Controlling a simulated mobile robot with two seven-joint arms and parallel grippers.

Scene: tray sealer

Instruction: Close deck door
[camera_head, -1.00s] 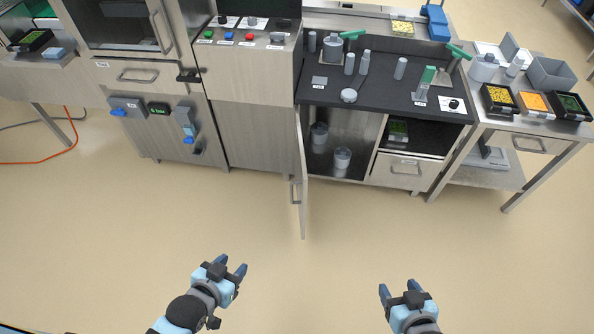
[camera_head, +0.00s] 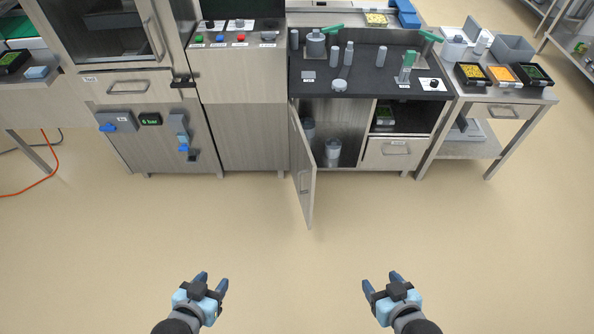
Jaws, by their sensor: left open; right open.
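Inside the open cabinet stand grey containers (camera_head: 333,152); one is partly hidden by the door. My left gripper (camera_head: 212,281) is open and empty, over the floor to the front left of the door. My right gripper (camera_head: 381,283) is open and empty, over the floor to the front right. Neither touches the door.
A side table (camera_head: 505,97) with food trays stands at the right. The large machine (camera_head: 120,85) with a lower panel stands at the left. The floor (camera_head: 290,270) between my grippers and the cabinets is clear.

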